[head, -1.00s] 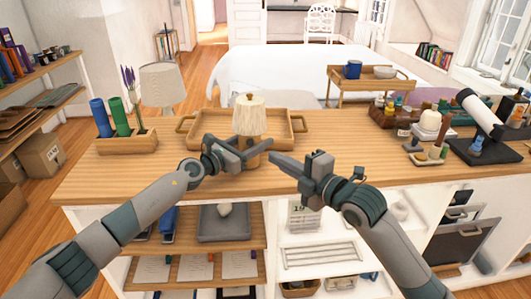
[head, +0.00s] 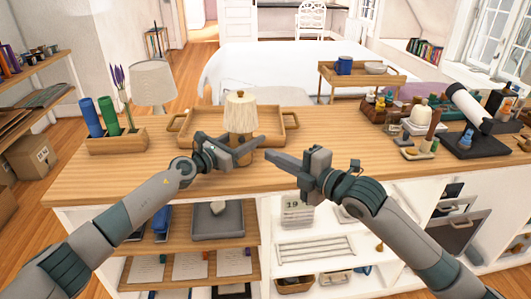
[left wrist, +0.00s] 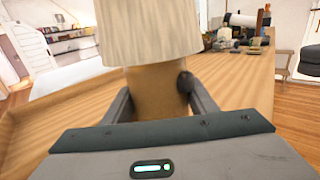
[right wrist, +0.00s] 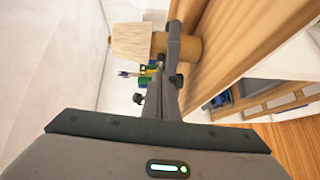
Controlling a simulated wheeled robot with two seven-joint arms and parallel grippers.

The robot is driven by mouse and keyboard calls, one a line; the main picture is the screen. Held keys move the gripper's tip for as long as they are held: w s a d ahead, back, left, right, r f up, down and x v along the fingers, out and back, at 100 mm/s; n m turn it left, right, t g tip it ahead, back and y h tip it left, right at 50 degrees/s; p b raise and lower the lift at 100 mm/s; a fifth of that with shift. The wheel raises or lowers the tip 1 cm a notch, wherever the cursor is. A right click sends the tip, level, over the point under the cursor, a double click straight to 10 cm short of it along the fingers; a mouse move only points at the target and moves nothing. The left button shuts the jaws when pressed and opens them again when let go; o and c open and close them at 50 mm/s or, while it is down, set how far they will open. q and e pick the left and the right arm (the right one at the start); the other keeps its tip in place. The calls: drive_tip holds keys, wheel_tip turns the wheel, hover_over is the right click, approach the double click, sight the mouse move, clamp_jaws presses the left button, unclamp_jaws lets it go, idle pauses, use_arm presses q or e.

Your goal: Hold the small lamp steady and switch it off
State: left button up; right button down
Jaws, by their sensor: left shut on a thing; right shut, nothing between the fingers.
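The small lamp (head: 241,110) has a pleated cream shade and a round wooden base; it stands upright by the front rim of the wooden tray. My left gripper (head: 250,146) is shut around its base, as the left wrist view shows, with a finger on each side below the shade (left wrist: 150,30). Whether the lamp is lit is unclear.
The tray (head: 290,121) lies behind the lamp on the wooden counter (head: 350,150). A larger grey-shaded lamp (head: 153,82) and a holder with rolls (head: 117,142) stand left. A white telescope (head: 470,105) and small bottles crowd the right end.

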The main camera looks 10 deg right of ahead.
sight(245, 140)
use_arm(q)
drive_tip(key=shift+a+f, duration=0.1)
drive_tip(key=shift+f, duration=0.15)
use_arm(e)
drive_tip(key=x, duration=0.9)
drive_tip(key=shift+w+a, duration=0.15)
drive_tip(key=shift+a, duration=0.05)
use_arm(q)
drive_tip(key=shift+o, duration=0.2)
use_arm(e)
drive_tip(key=shift+w+d+f, duration=0.1)
drive_tip(key=shift+w+f, duration=0.1)
drive_tip(key=shift+w, duration=0.8)
use_arm(q)
drive_tip(key=shift+s, duration=0.1)
drive_tip(key=shift+s+d, duration=0.1)
drive_tip(key=shift+d, duration=0.15)
drive_tip(key=shift+a, duration=0.2)
drive_tip(key=shift+c, duration=0.2)
use_arm(e)
drive_tip(key=v, duration=1)
drive_tip(key=shift+s+r, duration=0.2)
use_arm(q)
drive_tip(key=shift+w, duration=0.2)
